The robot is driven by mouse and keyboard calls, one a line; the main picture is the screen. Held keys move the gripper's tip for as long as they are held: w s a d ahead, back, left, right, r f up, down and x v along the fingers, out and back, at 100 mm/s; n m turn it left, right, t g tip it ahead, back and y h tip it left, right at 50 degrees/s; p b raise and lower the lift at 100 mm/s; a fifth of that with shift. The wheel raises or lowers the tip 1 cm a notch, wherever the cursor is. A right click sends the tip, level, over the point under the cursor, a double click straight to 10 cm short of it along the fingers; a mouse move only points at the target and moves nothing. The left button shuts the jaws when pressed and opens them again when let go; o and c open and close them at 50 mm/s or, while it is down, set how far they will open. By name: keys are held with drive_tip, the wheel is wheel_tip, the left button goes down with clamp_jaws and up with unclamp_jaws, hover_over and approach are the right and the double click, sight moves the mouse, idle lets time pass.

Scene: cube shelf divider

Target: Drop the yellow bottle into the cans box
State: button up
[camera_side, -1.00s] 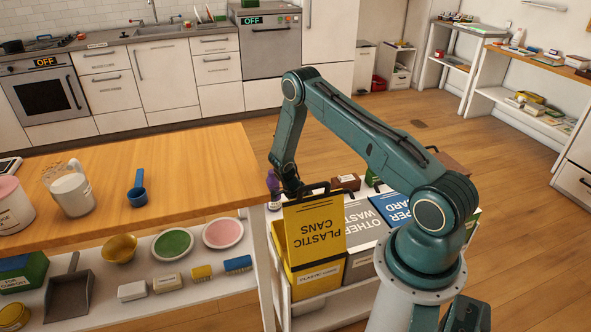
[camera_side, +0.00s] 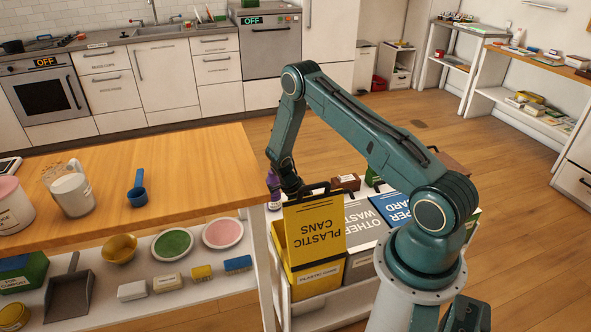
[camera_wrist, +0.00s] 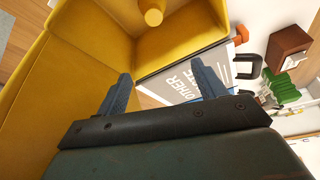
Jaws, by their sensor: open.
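The cans box (camera_side: 298,258) is yellow, labelled "PLASTIC CANS", with its lid raised. Its yellow inner wall (camera_wrist: 75,62) fills much of the wrist view. A yellow shape with a round cap-like end, which looks like the yellow bottle (camera_wrist: 152,13), shows inside the box at the top edge of the wrist view, partly cut off. My gripper (camera_wrist: 162,84) is open, with nothing between its two blue-grey fingers. In the side view my gripper (camera_side: 290,186) is at the top of the box's lid, and its fingertips are hidden.
A grey "OTHER WASTE" box (camera_side: 362,238) and a blue-lidded paper box (camera_side: 393,208) stand to the right of the cans box. A purple bottle (camera_side: 273,188) stands behind the lid. The wooden counter (camera_side: 190,180) is at the left.

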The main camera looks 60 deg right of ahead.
drive_tip(key=shift+v, duration=2.75)
drive_tip(key=d+r+n+t+h, duration=0.2)
drive_tip(key=d+r+n, duration=0.3)
drive_tip(key=r, duration=0.3)
drive_tip(key=a+r+n+t, duration=0.2)
drive_tip(key=a+r+n, duration=0.35)
drive_tip(key=r, duration=0.45)
drive_tip(key=a+r+n+t, duration=0.1)
drive_tip(key=a+r+n, duration=0.3)
drive_tip(key=a+r, duration=0.45)
drive_tip(key=s+a+r+n+t+y, duration=0.2)
drive_tip(key=s+a+r+n, duration=0.5)
drive_tip(key=s+n, duration=0.1)
drive_tip(key=s+a+r+n+t+y, duration=0.1)
drive_tip(key=s+a+r+n+t, duration=0.1)
drive_tip(key=s+a+r+n, duration=0.5)
drive_tip(key=s+n, duration=0.1)
drive_tip(key=s, duration=0.2)
drive_tip(key=shift+s+n+t+y, duration=0.2)
drive_tip(key=shift+n+t+y, duration=0.1)
drive_tip(key=shift+n+y, duration=0.1)
